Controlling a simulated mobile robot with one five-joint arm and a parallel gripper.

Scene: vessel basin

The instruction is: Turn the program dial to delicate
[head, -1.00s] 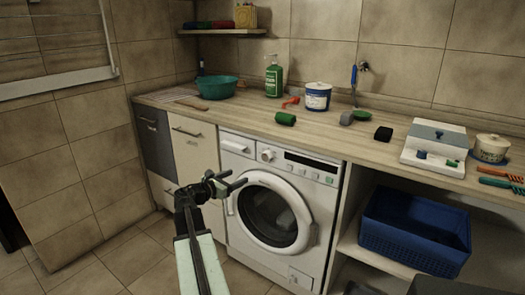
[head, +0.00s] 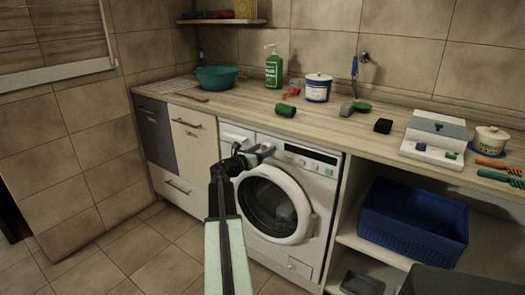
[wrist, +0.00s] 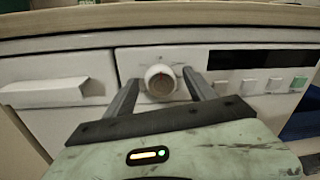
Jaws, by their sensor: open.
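The program dial (wrist: 161,82) is a round white knob with a small red mark on the washing machine's front panel. In the wrist view it sits between the two open fingers of my gripper (wrist: 163,92), with a gap visible on each side. The dial's lettering cannot be read. In the head view my gripper (head: 262,151) is at the panel of the white washing machine (head: 318,221) and hides the dial there.
The detergent drawer (wrist: 45,92) is left of the dial, and a dark display (wrist: 262,57) with several buttons is right. The wooden countertop (head: 235,113) overhangs just above. A blue basket (head: 413,225) stands on the shelf at the right.

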